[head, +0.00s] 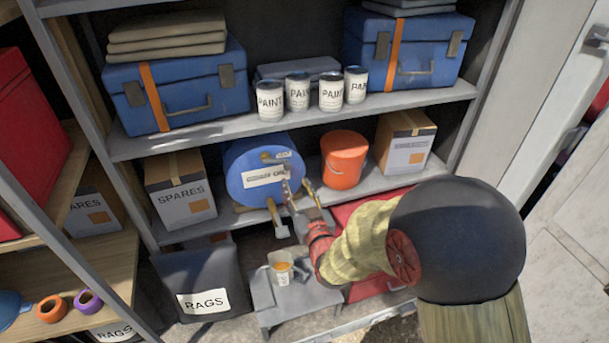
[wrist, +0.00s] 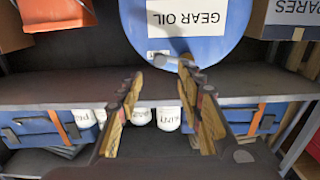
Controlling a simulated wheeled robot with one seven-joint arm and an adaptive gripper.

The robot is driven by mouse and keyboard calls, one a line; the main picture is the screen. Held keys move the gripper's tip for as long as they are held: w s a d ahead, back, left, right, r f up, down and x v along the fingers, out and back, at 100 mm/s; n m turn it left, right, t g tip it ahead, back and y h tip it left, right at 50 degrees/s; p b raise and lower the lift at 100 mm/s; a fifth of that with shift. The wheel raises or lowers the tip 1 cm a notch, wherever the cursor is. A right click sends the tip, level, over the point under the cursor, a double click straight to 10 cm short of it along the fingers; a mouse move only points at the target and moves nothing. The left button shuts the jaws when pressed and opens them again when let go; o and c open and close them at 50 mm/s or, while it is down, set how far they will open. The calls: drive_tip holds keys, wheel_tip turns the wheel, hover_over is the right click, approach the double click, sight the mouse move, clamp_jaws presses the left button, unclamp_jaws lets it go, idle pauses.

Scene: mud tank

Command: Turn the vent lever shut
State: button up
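A blue drum (head: 250,178) labelled GEAR OIL lies on the middle shelf, its round face toward me. Near the face's upper edge is a small vent label (head: 284,155) with a grey vent lever (head: 281,162) beside it. A tap (head: 278,220) sticks out below the drum. In the wrist view the drum (wrist: 225,22) is upside down, and the grey lever (wrist: 172,61) shows near my fingertips. My gripper (head: 298,188) is open in front of the drum's right side. In the wrist view its fingers (wrist: 160,78) are apart; I cannot tell whether either touches the lever.
An orange bucket (head: 344,168) stands close right of the drum, a SPARES box (head: 180,198) to its left. Paint cans (head: 331,92) stand on the shelf above. A cup (head: 283,270) stands on a grey stool (head: 312,298) below the tap, near a RAGS bin (head: 190,270).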

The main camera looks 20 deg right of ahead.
sight(288, 168)
drive_tip(key=shift+w, duration=3.85)
drive_tip(key=shift+c, duration=1.3)
clamp_jaws()
